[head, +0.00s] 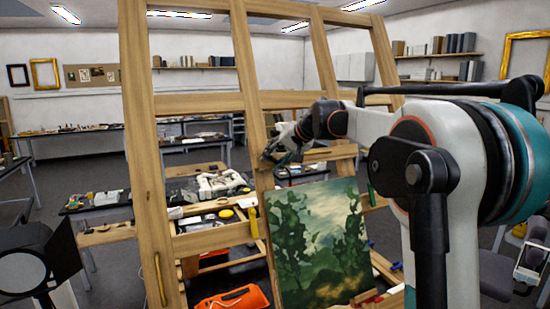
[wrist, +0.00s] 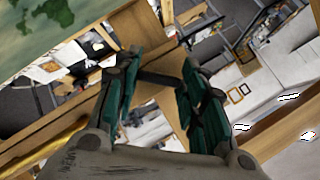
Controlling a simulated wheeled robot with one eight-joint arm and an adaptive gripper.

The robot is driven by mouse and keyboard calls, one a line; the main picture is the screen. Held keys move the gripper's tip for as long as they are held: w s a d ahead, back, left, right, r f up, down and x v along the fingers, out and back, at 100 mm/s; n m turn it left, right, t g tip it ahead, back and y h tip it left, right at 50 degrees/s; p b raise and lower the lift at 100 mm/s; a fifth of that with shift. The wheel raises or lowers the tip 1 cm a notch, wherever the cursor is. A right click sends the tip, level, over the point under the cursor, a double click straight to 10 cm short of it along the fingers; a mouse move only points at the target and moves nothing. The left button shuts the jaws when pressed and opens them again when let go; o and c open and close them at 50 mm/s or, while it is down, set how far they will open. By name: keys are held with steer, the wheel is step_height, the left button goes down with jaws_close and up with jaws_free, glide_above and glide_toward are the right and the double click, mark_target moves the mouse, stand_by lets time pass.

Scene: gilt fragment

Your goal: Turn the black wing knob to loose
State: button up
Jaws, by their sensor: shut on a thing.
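My gripper (head: 276,150) is at the central upright of the wooden easel (head: 251,80), just above the painting. In the wrist view, the green fingers of my gripper (wrist: 158,72) stand on both sides of the black wing knob (wrist: 160,79), which shows as a dark bar between them. The fingers are shut on it. In the head view I cannot make out the knob behind my gripper. The knob's turn angle is hard to tell.
A green landscape painting (head: 318,245) stands on the easel below my gripper. An orange case (head: 232,301) lies at the bottom. Worktables with tools and papers (head: 215,185) stand behind the easel. A studio lamp (head: 25,270) is at the lower left.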

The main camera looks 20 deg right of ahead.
steer(key=n+h, duration=0.2)
steer(key=n, duration=0.1)
steer(key=shift+a+n+g, duration=0.1)
steer(key=shift+n+g, duration=0.2)
steer(key=shift+n+h, duration=0.8)
steer(key=shift+n, duration=0.6)
steer(key=o, duration=1.1)
steer(key=shift+c, duration=0.2)
steer(key=v, duration=1.2)
